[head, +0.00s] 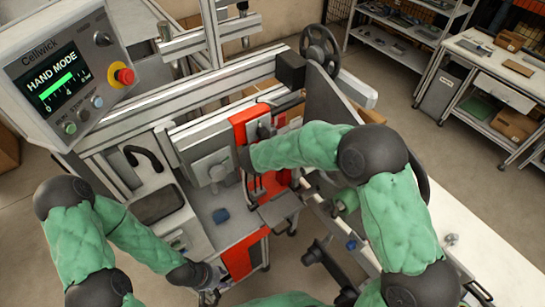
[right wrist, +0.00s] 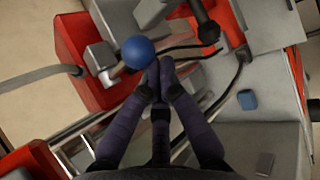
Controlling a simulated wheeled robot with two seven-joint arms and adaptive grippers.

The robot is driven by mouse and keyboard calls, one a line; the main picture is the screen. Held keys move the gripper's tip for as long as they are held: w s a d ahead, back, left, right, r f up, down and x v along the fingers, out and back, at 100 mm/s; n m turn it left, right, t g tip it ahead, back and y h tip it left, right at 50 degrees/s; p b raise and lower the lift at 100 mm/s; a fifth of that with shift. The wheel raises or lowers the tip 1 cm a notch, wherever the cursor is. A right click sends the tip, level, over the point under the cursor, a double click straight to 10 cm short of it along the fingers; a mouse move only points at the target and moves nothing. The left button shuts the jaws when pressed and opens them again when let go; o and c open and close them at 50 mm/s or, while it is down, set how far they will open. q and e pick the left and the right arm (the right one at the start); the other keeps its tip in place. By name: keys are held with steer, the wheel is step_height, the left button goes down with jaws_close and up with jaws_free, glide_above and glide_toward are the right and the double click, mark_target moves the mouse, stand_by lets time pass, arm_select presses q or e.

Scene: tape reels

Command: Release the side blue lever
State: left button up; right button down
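The side blue lever shows as a round blue knob (right wrist: 138,52) in the right wrist view, beside a red block and metal parts. My right gripper (right wrist: 160,68) has its fingers drawn together, with the tips right at the knob's lower right edge. The knob is beside the tips, not between them; I cannot tell whether they touch. In the head view my right gripper (head: 247,160) is at the red machine part, and I cannot make out the knob there. My left gripper (head: 208,278) is low at the machine's near left; its finger opening is unclear.
A control panel (head: 65,75) reading HAND MODE stands at upper left. A small blue block (head: 221,215) lies on the machine's grey surface. A black handwheel (head: 320,48) is at the back. Black cables (right wrist: 205,50) curve close to the right gripper. Shelves (head: 405,35) stand far off.

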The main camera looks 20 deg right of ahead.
step_height(320, 180, down, 4)
steer(key=w+a+b, duration=0.1)
steer(key=a+b, duration=0.1)
steer(key=b, duration=0.2)
steer(key=v, duration=1)
steer(key=shift+w+r, duration=0.3)
steer(key=shift+r, duration=0.15)
steer(key=shift+p, duration=0.4)
